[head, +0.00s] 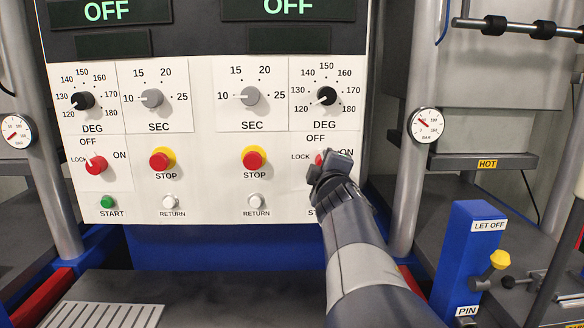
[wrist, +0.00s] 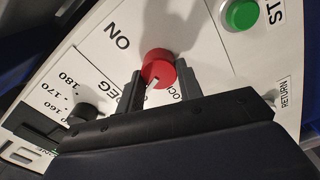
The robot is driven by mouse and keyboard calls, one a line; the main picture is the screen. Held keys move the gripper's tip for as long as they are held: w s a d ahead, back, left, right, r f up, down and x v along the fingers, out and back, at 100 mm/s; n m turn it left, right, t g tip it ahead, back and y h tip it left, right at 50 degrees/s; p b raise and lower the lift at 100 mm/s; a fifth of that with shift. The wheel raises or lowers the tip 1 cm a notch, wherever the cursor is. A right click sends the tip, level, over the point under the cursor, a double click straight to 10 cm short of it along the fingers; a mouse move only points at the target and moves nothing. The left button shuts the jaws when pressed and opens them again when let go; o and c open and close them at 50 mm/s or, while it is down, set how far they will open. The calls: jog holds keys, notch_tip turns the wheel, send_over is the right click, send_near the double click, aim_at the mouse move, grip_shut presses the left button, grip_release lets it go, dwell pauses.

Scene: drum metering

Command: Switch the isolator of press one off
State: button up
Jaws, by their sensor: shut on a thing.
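The right-hand red isolator knob (head: 319,158) sits on the white panel among the words LOCK, OFF and ON, mostly covered by my gripper (head: 335,168) in the head view. In the wrist view the red knob (wrist: 158,66) is between the two fingers of my gripper (wrist: 158,85), which is shut on it. Its white mark points away from ON, toward the side of LOCK and OFF. The OFF word is hidden there, so I cannot tell the exact setting. The other red isolator knob (head: 96,165) is on the left of the panel, free.
Red STOP buttons (head: 254,160) and white RETURN buttons (head: 255,201) are left of my gripper. A black DEG dial (head: 326,96) is just above it. The green START button (wrist: 241,14) is close by in the wrist view. A blue LET OFF post (head: 468,255) stands at right.

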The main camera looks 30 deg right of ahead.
dwell(0.3)
jog(key=o, duration=1)
